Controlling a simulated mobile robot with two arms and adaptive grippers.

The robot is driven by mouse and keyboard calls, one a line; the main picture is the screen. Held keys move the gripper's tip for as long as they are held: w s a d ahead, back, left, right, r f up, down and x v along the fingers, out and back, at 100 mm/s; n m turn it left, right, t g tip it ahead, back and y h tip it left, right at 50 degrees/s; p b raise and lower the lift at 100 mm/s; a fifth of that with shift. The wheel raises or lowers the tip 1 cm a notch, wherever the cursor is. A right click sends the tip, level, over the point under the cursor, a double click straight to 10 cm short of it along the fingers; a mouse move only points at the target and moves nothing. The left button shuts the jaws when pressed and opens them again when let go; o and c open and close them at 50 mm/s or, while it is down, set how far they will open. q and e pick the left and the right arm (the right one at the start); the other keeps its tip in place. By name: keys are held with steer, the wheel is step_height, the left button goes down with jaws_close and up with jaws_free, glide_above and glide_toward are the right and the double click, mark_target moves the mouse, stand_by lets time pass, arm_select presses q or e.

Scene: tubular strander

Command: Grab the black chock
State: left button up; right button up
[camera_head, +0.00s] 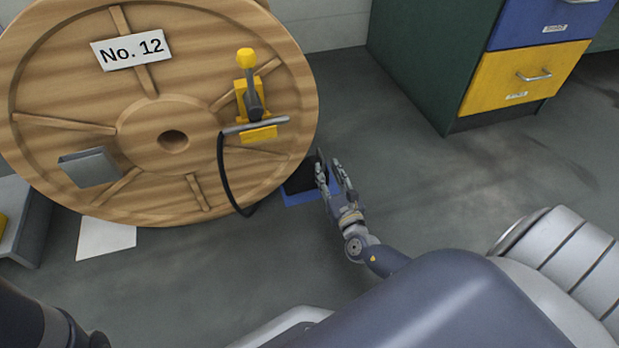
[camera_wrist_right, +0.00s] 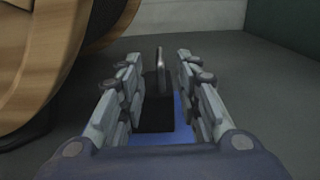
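The black chock (camera_head: 300,178) is a dark block low beside the right edge of the wooden reel (camera_head: 60,95), on a blue mat (camera_head: 297,199). My right gripper (camera_head: 331,164) is just right of it in the head view, partly covering it. In the right wrist view, the open gripper (camera_wrist_right: 158,75) has its fingers apart, and the chock (camera_wrist_right: 156,112) shows in the gap between them. A thin grey upright part stands in the same gap. I cannot tell whether the fingers touch anything. My left gripper is not in view.
The reel has a "No. 12" sign (camera_head: 128,50), a grey box (camera_head: 90,167) and a yellow clamp (camera_head: 247,92) with a hanging black cable (camera_head: 224,175). A green cabinet (camera_head: 430,60) with blue and yellow drawers stands back right. The floor between is clear.

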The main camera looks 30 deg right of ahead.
mark_target(324, 162)
steer(key=shift+x, duration=0.8)
steer(key=b+x, duration=0.3)
steer(key=x, duration=0.1)
steer(key=shift+w+d+r, duration=0.1)
steer(key=shift+w+r, duration=0.05)
steer(key=shift+w, duration=0.05)
steer(key=shift+w+d+r, duration=0.1)
steer(key=shift+w, duration=0.3)
jaws_close()
steer(key=shift+r, duration=0.1)
